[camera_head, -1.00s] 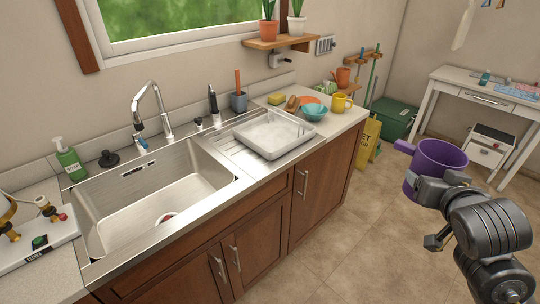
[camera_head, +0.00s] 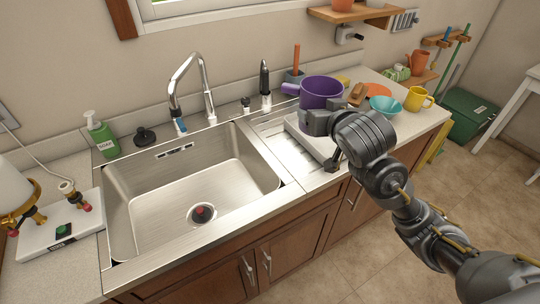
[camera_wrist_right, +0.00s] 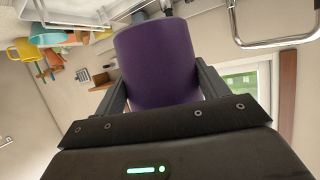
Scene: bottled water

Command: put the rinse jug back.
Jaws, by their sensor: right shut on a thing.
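The purple rinse jug (camera_head: 321,92) is upright over the drainboard side of the sink, with its handle pointing left. My right gripper (camera_head: 318,118) is shut on it from the front; in the right wrist view the jug (camera_wrist_right: 158,62) fills the space between the two fingers. The white tray (camera_head: 299,141) lies under the gripper, partly hidden by it. I cannot tell whether the jug touches anything beneath it. My left gripper is not in view.
A tall faucet (camera_head: 187,85) and a dark bottle-like item (camera_head: 265,80) stand behind. A teal bowl (camera_head: 384,106), yellow mug (camera_head: 418,98) and wooden brush (camera_head: 357,94) crowd the counter to the right.

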